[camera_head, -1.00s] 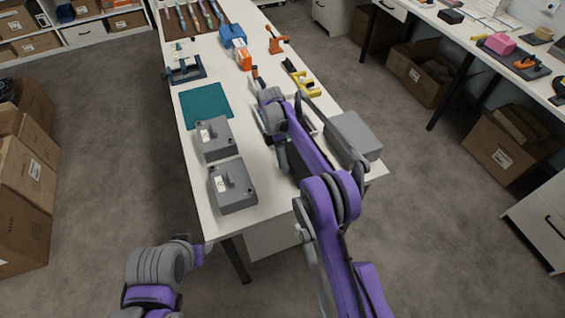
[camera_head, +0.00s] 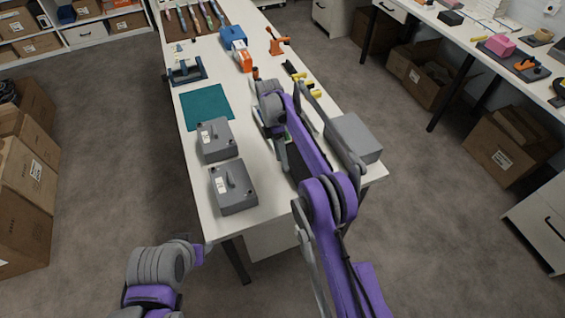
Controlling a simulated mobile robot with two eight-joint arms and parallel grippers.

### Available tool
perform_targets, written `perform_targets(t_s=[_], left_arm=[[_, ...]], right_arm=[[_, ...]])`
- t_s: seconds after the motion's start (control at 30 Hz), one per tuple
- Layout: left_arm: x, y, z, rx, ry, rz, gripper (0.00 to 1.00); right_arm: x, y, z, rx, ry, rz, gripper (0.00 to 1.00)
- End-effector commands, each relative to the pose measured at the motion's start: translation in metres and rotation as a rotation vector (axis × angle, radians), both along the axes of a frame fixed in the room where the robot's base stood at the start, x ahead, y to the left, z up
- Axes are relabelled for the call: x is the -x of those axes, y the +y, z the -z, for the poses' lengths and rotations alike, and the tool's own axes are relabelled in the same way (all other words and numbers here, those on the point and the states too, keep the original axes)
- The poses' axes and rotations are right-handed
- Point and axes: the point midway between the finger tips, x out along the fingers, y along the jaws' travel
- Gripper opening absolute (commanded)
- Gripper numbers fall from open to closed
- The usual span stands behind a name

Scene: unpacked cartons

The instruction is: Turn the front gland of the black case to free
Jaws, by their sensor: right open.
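A dark shape, probably the black case (camera_head: 293,164), shows on the table just left of my right forearm, which covers most of it. Its front gland cannot be made out. My right gripper (camera_head: 279,134) is open and points down beside the far end of that dark shape. The wrist above it hides part of the fingers, and I cannot tell whether they touch anything. Of my left arm only some links show at the bottom left; its gripper is out of the picture.
Two grey boxes with labels (camera_head: 233,189) (camera_head: 215,141) stand at the table's left edge. A larger grey box (camera_head: 354,137) stands right of my forearm. A green mat (camera_head: 206,106), a blue-framed tool (camera_head: 187,72) and an orange-and-white box (camera_head: 244,61) lie farther back.

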Motion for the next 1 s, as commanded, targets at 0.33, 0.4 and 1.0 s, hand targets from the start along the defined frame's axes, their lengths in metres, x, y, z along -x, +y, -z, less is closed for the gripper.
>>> perform_targets(t_s=[0.33,0.4,1.0], left_arm=[[-0.021,0.000,-0.045,0.000,-0.040,0.000,0.50],[-0.024,0.000,-0.049,0.000,-0.045,0.000,0.50],[-0.016,0.000,-0.035,0.000,-0.030,0.000,0.50]], right_arm=[[-0.031,0.009,-0.065,0.000,-0.006,-0.001,0.61],[-0.033,0.010,-0.070,-0.001,-0.005,0.000,0.61],[-0.026,0.012,-0.069,0.000,-0.033,0.021,0.61]])
